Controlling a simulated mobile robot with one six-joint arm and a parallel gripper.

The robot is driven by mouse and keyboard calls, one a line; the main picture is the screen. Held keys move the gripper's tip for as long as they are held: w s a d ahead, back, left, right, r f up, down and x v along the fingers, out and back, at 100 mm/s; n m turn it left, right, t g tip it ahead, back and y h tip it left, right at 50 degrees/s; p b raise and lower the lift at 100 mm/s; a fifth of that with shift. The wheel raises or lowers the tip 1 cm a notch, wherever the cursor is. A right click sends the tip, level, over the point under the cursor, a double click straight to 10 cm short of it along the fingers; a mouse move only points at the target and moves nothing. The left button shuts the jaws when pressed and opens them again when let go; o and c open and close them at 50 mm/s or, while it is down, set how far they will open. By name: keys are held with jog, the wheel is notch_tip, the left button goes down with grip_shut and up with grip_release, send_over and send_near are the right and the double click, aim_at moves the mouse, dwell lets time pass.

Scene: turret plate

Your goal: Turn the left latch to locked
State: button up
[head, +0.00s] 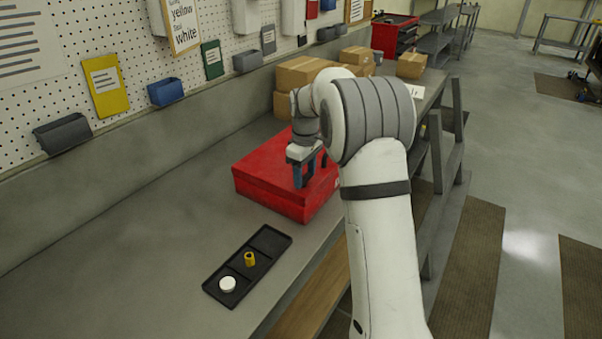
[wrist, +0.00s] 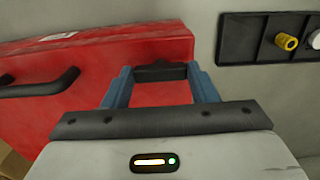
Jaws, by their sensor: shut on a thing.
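A red box (head: 262,178) sits on the bench; its red face also fills the upper left of the wrist view (wrist: 120,45). My gripper (head: 304,174) is at the box's front side, with blue fingers pointing down in the head view. In the wrist view my gripper (wrist: 160,73) is shut on a small black latch (wrist: 160,69), which lies between the fingertips. In the head view the latch is hidden by the fingers. A black handle (wrist: 45,85) is on the box to the left in the wrist view. Which way the latch is turned is hard to tell.
A black tray (head: 267,241) in front of the box holds a yellow part (head: 249,259) and a white disc (head: 227,284). Cardboard boxes (head: 305,72) stand behind. A pegboard wall with bins runs along the left. The bench left of the tray is clear.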

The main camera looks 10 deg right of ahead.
jog(key=shift+w+r, duration=0.1)
dwell(0.3)
jog(key=o, duration=0.8)
jog(key=shift+w+a, duration=0.1)
jog(key=shift+o, duration=0.9)
notch_tip(320, 180, up, 8)
jog(key=shift+f+b, duration=0.15)
jog(key=shift+b, duration=0.35)
